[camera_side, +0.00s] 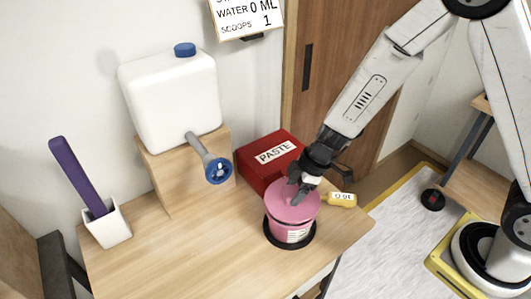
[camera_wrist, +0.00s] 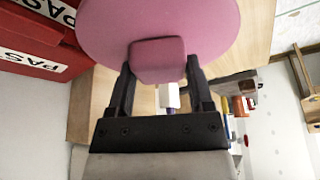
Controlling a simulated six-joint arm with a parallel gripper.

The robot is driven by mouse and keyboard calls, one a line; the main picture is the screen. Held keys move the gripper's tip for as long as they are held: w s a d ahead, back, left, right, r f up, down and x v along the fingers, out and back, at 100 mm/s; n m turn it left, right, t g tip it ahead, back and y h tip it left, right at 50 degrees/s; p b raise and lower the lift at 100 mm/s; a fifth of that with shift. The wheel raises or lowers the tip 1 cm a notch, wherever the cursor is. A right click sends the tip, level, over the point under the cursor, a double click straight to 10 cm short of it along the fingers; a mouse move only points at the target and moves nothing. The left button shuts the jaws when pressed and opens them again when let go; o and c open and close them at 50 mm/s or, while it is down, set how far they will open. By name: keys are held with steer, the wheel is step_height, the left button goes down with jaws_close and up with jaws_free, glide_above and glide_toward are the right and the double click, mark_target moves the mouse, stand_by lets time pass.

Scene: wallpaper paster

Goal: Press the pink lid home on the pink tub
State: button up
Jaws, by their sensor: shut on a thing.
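The pink lid (camera_side: 284,206) is a round disc with a block-shaped knob on top. My gripper (camera_side: 296,193) is shut on that knob. The wrist view shows the lid (camera_wrist: 110,30) with its knob (camera_wrist: 157,62) between the two dark fingers (camera_wrist: 160,85). The pink tub (camera_side: 291,234) stands upright on a black round mat (camera_side: 308,243) near the table's front right, with a pale label on its side. The lid is over the tub's mouth and hides it. I cannot tell whether the lid is fully seated.
A red PASTE box (camera_side: 258,172) stands just behind the tub. A small yellow tagged item (camera_side: 341,200) lies right of it. A purple-handled tool (camera_side: 78,175) is in a white holder (camera_side: 107,227).

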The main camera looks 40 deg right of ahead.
steer(key=shift+f, duration=1.15)
stand_by(0.5)
steer(key=o, duration=1.2)
steer(key=shift+o, duration=0.2)
steer(key=shift+r, duration=0.1)
steer(key=shift+v, duration=3.8)
steer(key=shift+s, duration=0.1)
steer(key=shift+s+d+r+m+h, duration=0.15)
steer(key=shift+s+d+r+m, duration=0.1)
steer(key=shift+s+d+m, duration=0.25)
steer(key=shift+s+d+r+m+h, duration=0.15)
steer(key=shift+s+d+r+m, duration=0.25)
steer(key=shift+m, duration=0.3)
steer(key=s+d+r+m+h, duration=0.3)
steer(key=s+d+m, duration=0.3)
steer(key=m, duration=0.3)
steer(key=shift+d+m, duration=0.3)
steer(key=shift+d, duration=0.35)
